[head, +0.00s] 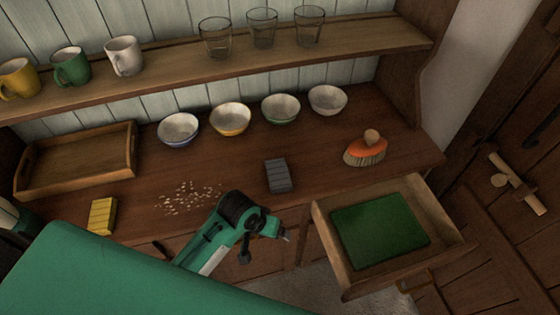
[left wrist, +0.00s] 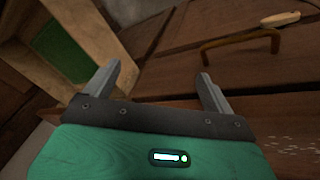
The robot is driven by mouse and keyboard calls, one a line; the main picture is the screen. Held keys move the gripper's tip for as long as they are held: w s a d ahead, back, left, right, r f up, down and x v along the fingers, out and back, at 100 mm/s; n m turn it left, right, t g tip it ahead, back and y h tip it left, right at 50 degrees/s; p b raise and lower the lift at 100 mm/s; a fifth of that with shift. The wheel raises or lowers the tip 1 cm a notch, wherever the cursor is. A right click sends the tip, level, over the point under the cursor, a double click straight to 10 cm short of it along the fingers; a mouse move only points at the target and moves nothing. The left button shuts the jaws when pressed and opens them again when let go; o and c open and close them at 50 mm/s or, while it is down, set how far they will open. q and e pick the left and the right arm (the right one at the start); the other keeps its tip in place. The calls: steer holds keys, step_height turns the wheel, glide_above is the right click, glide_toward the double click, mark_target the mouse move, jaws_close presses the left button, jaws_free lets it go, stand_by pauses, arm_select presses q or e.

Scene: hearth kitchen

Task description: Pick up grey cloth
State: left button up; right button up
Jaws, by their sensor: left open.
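A small folded grey cloth (head: 278,176) with a striped face lies on the wooden counter, right of the middle and above my left gripper in the head view. My left gripper (head: 284,236) is in front of the counter's edge, below the cloth and apart from it. In the left wrist view its two fingers (left wrist: 160,82) are spread with nothing between them. The grey cloth cannot be made out in the left wrist view. My right gripper is not in view.
An open drawer (head: 326,234) holding a green cloth (head: 380,230) juts out at right. Crumbs (head: 187,198), a yellow cloth (head: 102,215), a tray (head: 75,187), several bowls (head: 230,119) and an orange brush (head: 366,149) are on the counter. Clear wood surrounds the grey cloth.

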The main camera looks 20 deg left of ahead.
arm_select(q)
steer(key=w+a+r+n+g+y, duration=0.25)
steer(key=w+r+n, duration=0.35)
steer(key=w+r, duration=1.15)
steer(key=p, duration=0.2)
glide_above(279, 176)
steer(key=shift+g, duration=0.25)
steer(key=f, duration=0.8)
steer(key=shift+d+f, duration=0.1)
steer(key=shift+d, duration=0.1)
step_height(279, 176, down, 5)
steer(key=shift+a+r+p, duration=0.15)
steer(key=shift+p, duration=0.95)
steer(key=shift+f, duration=0.35)
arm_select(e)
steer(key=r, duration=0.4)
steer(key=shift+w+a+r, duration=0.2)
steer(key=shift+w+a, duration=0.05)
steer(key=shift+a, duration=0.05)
arm_select(q)
steer(key=shift+c, duration=0.5)
